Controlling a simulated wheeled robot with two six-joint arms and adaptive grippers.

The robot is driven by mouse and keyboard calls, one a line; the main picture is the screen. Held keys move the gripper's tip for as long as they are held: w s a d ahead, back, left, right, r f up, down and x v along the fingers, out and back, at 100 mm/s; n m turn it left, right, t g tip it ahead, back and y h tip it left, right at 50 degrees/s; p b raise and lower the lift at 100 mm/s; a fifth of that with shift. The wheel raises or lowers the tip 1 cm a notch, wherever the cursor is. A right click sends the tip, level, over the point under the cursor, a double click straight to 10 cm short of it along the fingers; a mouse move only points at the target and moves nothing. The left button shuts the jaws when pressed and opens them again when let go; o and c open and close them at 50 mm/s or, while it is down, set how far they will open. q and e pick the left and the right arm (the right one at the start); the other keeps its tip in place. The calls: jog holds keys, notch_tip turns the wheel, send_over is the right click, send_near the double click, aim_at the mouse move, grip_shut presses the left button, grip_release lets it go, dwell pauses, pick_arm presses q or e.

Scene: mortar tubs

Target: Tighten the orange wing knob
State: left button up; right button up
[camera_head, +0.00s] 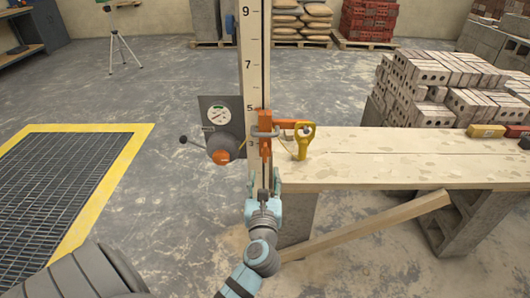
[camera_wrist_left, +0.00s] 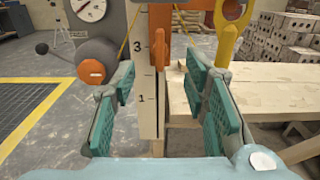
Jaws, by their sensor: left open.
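An upright orange piece that looks like the wing knob (camera_wrist_left: 159,50) stands on the front of the numbered staff (camera_wrist_left: 147,105), below an orange clamp (camera_head: 265,135). In the head view I cannot clearly separate it from the clamp. My left gripper (camera_head: 263,192) points at the staff from the front, below the clamp. In the left wrist view its green-padded fingers (camera_wrist_left: 165,108) are wide apart, with the staff showing between them and nothing held. The orange piece is beyond the fingertips, apart from them. My right gripper is not in view.
A dial gauge plate (camera_head: 216,114) and a grey round body with an orange piece (camera_head: 221,156) are left of the staff. A yellow handle (camera_head: 303,140) is at the right, over the plank bench (camera_head: 390,155). Bricks (camera_head: 430,80) are stacked behind.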

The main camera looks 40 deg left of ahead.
aim_at(266, 151)
pick_arm(q)
jog(key=b+x, duration=0.1)
jog(key=x, duration=0.9)
jog(key=shift+w+a+f, duration=0.1)
jog(key=shift+w+a, duration=0.45)
jog(key=shift+w, duration=0.05)
jog(key=shift+d, duration=0.1)
grip_shut()
